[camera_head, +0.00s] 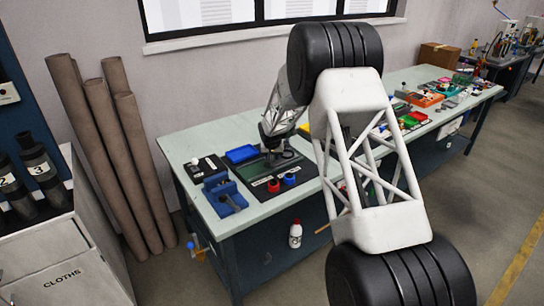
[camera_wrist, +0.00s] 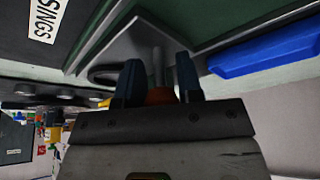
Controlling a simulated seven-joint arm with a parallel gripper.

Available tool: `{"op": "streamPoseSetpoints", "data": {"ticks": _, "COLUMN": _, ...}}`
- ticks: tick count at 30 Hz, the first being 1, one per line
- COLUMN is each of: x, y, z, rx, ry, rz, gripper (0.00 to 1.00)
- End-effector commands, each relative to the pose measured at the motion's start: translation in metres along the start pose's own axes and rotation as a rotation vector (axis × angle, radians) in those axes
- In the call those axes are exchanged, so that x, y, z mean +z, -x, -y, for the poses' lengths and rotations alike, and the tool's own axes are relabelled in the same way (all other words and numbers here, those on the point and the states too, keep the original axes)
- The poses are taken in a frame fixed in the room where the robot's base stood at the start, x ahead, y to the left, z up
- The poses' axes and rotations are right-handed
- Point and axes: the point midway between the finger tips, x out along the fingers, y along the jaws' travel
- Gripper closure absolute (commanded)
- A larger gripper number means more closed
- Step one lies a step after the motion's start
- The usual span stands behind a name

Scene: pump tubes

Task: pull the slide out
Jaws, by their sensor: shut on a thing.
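My gripper (camera_wrist: 160,82) has its two dark blue fingers closed on an orange-red knob (camera_wrist: 160,96). A grey rod rises from the knob over a grey metal plate (camera_wrist: 132,48), which I take to be the slide, though the picture does not settle it. A dark ring or loop (camera_wrist: 103,74) lies beside the left finger. In the head view my gripper (camera_head: 272,148) is low over the back of a dark board (camera_head: 250,170) on the bench. The knob and plate are mostly hidden there by my wrist.
A blue tray (camera_head: 242,154) lies just left of my gripper; it also shows in the wrist view (camera_wrist: 265,52). A red cup (camera_head: 273,185) and a blue cup (camera_head: 290,179) stand on the board's front. A blue vise (camera_head: 222,196) sits at the bench's left front.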

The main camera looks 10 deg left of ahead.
Motion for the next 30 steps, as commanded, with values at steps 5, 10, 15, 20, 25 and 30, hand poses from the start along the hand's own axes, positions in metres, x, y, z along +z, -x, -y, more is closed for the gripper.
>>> {"op": "streamPoseSetpoints", "data": {"ticks": 5, "x": 0.002, "y": 0.001, "z": 0.004, "rx": 0.000, "ry": 0.001, "rz": 0.000, "gripper": 1.00}}
{"op": "streamPoseSetpoints", "data": {"ticks": 10, "x": 0.014, "y": 0.005, "z": 0.022, "rx": 0.000, "ry": 0.003, "rz": 0.002, "gripper": 1.00}}
{"op": "streamPoseSetpoints", "data": {"ticks": 15, "x": 0.030, "y": 0.013, "z": 0.049, "rx": 0.000, "ry": 0.003, "rz": 0.001, "gripper": 1.00}}
{"op": "streamPoseSetpoints", "data": {"ticks": 20, "x": 0.047, "y": 0.020, "z": 0.077, "rx": 0.000, "ry": 0.003, "rz": 0.001, "gripper": 1.00}}
{"op": "streamPoseSetpoints", "data": {"ticks": 25, "x": 0.062, "y": 0.026, "z": 0.102, "rx": 0.000, "ry": 0.002, "rz": 0.000, "gripper": 1.00}}
{"op": "streamPoseSetpoints", "data": {"ticks": 30, "x": 0.069, "y": 0.028, "z": 0.112, "rx": 0.000, "ry": 0.000, "rz": 0.001, "gripper": 1.00}}
